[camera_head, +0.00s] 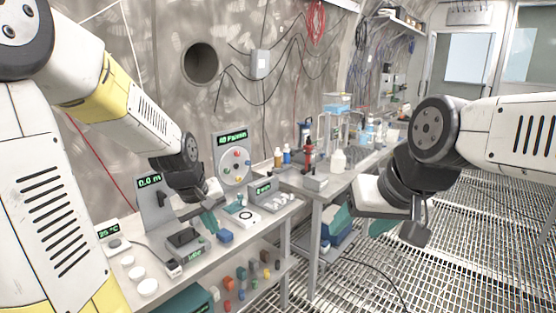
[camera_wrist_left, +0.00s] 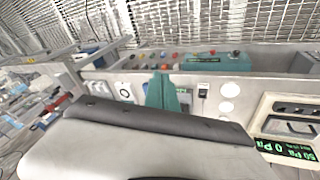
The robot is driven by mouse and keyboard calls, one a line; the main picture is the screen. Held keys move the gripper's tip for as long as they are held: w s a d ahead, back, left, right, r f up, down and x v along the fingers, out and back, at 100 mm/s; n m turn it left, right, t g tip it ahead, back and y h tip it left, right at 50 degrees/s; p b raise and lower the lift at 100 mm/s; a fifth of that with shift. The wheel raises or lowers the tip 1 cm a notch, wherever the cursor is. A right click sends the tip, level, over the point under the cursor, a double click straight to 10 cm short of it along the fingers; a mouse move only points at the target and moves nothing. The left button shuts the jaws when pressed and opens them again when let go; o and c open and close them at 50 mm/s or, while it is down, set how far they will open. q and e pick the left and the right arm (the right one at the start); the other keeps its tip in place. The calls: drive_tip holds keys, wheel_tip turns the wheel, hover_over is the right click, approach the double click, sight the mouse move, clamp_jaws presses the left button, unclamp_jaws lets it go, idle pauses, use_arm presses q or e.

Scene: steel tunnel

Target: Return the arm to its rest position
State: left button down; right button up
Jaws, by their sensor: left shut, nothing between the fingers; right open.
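My left arm comes in from the left over the near bench. My left gripper (camera_head: 208,219) has teal fingers and hangs low over the bench, beside a small blue block (camera_head: 225,236). In the left wrist view the teal fingers (camera_wrist_left: 166,92) are shut together with nothing seen between them. My right arm comes in from the right, and my right gripper (camera_head: 343,219) is out over the grated floor, beside the bench end. It is open and looks empty; one of its teal fingers is partly hidden.
The near bench (camera_head: 255,221) carries a 0.0 m display stand (camera_head: 152,203), a round dial panel (camera_head: 235,165), a scale (camera_head: 242,214) and white discs (camera_head: 147,287). A second bench (camera_head: 335,183) holds bottles. The grated floor (camera_head: 480,240) at right is open.

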use_arm(q)
drive_tip(key=s+d+r+m+t, duration=0.1)
drive_tip(key=s+r+m, duration=0.2)
drive_tip(key=s+r, duration=0.2)
drive_tip(key=s+d+r+m, duration=0.1)
drive_tip(key=s+r+m, duration=0.2)
drive_tip(key=s+r, duration=0.3)
drive_tip(key=s, duration=0.5)
drive_tip(key=shift+d+t+h, duration=0.3)
drive_tip(key=shift+t+h, duration=0.1)
